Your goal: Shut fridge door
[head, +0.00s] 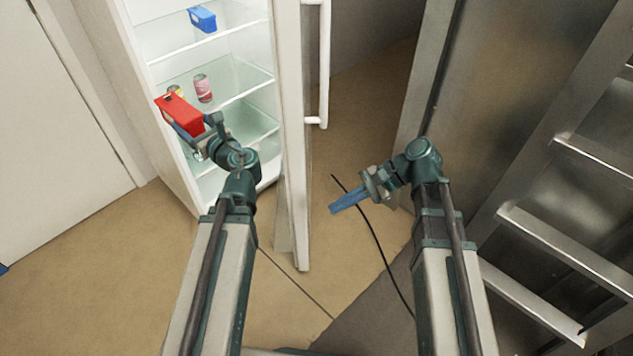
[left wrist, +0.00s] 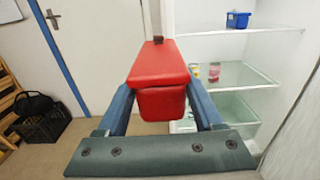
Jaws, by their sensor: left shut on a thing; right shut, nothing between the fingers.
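The white fridge (head: 128,70) stands at the upper left in the head view with its door (head: 294,130) wide open. The door is seen nearly edge-on, with a long white handle (head: 325,70) on its right side. My left gripper (head: 186,126) is shut on a red box (head: 181,113) in front of the fridge's open interior, left of the door. In the left wrist view the red box (left wrist: 160,72) sits between the blue fingers. My right gripper (head: 347,202) is shut and empty, right of the door and apart from it.
Glass shelves hold a blue container (head: 203,19) and a pink can (head: 203,88). A black cable (head: 375,237) lies on the floor right of the door. A metal rack (head: 560,235) stands at the right. The left wrist view shows a black crate (left wrist: 42,124).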

